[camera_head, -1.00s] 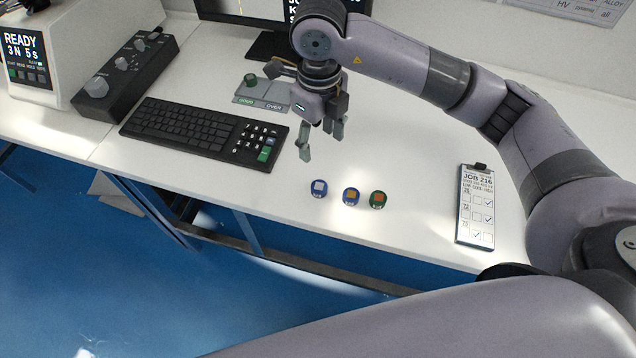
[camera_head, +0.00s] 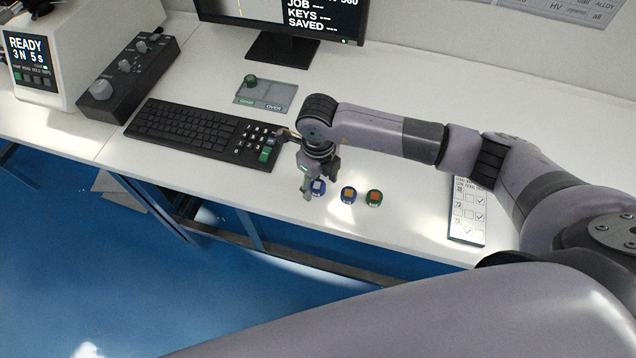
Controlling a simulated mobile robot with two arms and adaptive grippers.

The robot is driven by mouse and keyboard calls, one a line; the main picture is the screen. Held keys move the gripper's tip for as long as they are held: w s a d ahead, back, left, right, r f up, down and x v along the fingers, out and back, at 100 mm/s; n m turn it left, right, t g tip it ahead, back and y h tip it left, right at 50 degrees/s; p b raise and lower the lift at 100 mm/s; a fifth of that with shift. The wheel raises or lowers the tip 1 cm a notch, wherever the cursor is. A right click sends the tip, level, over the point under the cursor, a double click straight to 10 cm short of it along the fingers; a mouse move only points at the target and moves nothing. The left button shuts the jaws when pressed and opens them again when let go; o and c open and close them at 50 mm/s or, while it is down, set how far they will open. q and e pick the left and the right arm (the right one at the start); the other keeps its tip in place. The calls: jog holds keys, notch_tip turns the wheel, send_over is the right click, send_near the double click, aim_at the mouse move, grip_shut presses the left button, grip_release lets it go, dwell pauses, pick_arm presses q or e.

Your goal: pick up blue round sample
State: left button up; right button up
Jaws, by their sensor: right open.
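Several round samples stand in a row near the front edge of the bench. The left one is blue with a pale square top (camera_head: 319,187). The middle one is blue with an orange square top (camera_head: 348,194). The right one is green with a red-orange square top (camera_head: 374,197). My right gripper (camera_head: 318,183) is open, pointing down at the left blue sample, its fingers partly covering it. I cannot tell whether they touch it. My left gripper is not in view.
A black keyboard (camera_head: 190,129) lies left of my right gripper. A grey tray (camera_head: 275,96) with a green sample (camera_head: 250,82) lies behind. A clipboard (camera_head: 467,213) is at right, partly behind my right arm. A monitor (camera_head: 285,20) stands at the back.

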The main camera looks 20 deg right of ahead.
jog(key=shift+f, duration=0.35)
jog(key=shift+c, duration=0.4)
jog(key=c, duration=1.2)
